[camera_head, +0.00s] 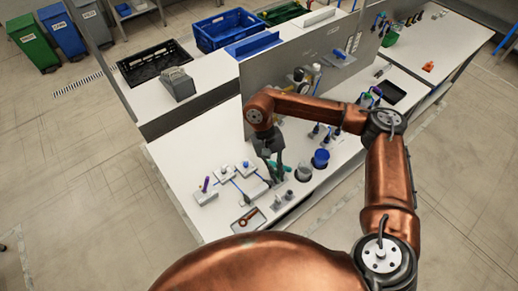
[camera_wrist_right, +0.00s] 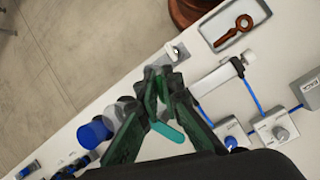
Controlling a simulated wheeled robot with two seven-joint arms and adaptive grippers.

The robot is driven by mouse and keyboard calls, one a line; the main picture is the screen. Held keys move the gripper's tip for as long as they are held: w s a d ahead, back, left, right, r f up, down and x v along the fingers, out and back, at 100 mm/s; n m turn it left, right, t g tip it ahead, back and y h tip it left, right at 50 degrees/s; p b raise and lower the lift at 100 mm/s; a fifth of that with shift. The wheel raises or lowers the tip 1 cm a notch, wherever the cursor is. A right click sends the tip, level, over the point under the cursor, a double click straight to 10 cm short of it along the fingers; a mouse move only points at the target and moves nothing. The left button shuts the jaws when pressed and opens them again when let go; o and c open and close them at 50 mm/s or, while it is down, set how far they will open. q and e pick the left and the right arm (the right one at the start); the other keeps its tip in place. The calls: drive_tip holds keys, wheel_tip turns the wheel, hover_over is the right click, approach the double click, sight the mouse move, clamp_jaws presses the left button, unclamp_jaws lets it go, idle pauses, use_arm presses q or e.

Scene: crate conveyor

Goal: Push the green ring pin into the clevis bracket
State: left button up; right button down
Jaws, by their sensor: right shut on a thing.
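My right gripper (camera_head: 277,178) is low over the near end of the white bench in the head view. In the right wrist view its dark fingers (camera_wrist_right: 160,82) are closed together on the green ring pin. A teal-green part (camera_wrist_right: 167,131) shows between the fingers; the rest of the pin is mostly hidden by them. A small grey fitting that looks like the clevis bracket (camera_wrist_right: 174,50) stands just past the fingertips. I cannot tell whether the pin touches it or is in its holes. My left gripper is not in view.
A tray (camera_wrist_right: 213,38) holds an orange-brown ring-ended part (camera_wrist_right: 236,31) near the bench edge. Grey blocks with blue cables (camera_head: 205,194) lie left of the gripper. A blue cup (camera_head: 320,159) and a grey cup (camera_head: 303,172) stand to its right. A grey panel (camera_head: 262,80) rises behind.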

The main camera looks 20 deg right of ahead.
use_arm(q)
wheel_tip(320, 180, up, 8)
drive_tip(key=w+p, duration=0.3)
drive_tip(key=p, duration=0.5)
use_arm(e)
drive_tip(key=w+d+r+m+t+y, duration=0.1)
drive_tip(key=w+r+m+t+y, duration=0.2)
drive_tip(key=m, duration=1.1)
drive_tip(key=w+r+m+t+y, duration=0.1)
drive_tip(key=w+r+m+t, duration=0.3)
drive_tip(key=m, duration=1)
use_arm(q)
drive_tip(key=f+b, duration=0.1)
drive_tip(key=b, duration=0.1)
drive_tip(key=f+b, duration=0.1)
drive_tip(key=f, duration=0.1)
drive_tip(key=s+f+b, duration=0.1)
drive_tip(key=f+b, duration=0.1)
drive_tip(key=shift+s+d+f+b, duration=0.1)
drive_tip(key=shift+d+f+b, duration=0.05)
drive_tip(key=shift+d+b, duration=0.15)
use_arm(e)
wheel_tip(320, 180, down, 10)
drive_tip(key=s+t, duration=0.1)
drive_tip(key=shift+s+d, duration=0.15)
drive_tip(key=shift+d, duration=0.05)
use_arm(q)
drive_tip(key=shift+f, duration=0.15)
